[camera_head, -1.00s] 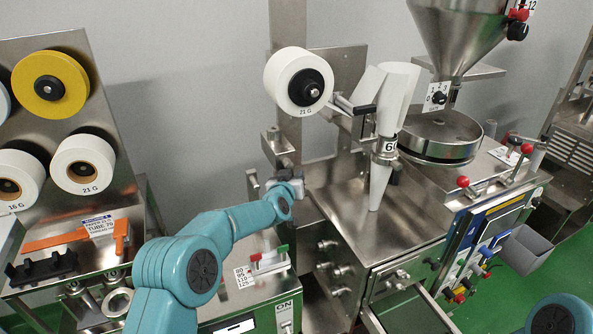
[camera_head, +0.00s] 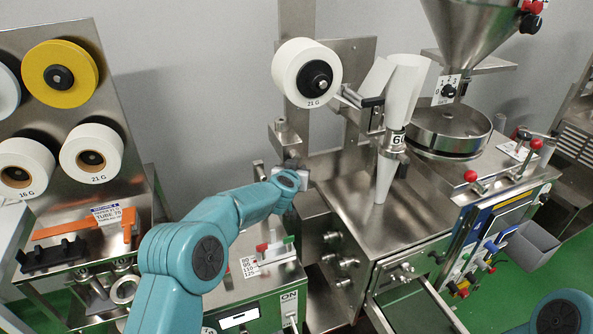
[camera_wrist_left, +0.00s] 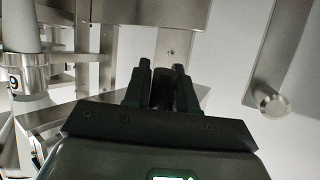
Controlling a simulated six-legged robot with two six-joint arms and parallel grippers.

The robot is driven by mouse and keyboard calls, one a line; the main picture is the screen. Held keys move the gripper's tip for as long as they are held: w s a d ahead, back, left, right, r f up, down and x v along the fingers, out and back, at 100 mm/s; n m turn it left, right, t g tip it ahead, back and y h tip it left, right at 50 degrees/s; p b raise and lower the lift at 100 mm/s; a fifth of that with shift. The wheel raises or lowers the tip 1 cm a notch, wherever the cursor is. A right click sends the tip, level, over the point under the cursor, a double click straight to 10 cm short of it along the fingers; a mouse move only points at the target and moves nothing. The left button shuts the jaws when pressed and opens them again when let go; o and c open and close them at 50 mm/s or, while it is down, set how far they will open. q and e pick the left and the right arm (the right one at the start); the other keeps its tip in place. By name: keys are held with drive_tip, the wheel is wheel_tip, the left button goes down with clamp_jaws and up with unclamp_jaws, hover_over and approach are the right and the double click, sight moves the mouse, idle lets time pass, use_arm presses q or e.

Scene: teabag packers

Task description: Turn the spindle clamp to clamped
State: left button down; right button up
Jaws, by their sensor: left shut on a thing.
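A white paper roll marked 21 G (camera_head: 298,75) hangs on a black-hubbed spindle (camera_head: 315,77) at the top middle of the head view. Below it, my left gripper (camera_head: 291,164) is at a steel part by the machine's back post; its fingertips are mostly hidden behind my wrist. In the left wrist view my left gripper (camera_wrist_left: 165,85) has its black fingers close together, shut on a small dark part between them. I cannot tell for certain that this part is the spindle clamp, nor read its setting. My right gripper is out of view.
The steel machine (camera_head: 375,215) with a white forming tube (camera_head: 400,95) stands right of my left gripper. A hopper (camera_head: 470,30) is at the top right. A rack with a yellow roll (camera_head: 85,72) stands at the left. A control box (camera_head: 262,312) lies below my arm.

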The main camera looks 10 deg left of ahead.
use_arm(q)
drive_tip(key=shift+r, duration=0.1)
drive_tip(key=c, duration=1)
unclamp_jaws()
drive_tip(key=shift+s+d, duration=0.1)
drive_tip(key=b+v, duration=0.4)
drive_tip(key=v, duration=1.2)
drive_tip(key=shift+s+r+b, duration=0.15)
drive_tip(key=shift+b, duration=0.15)
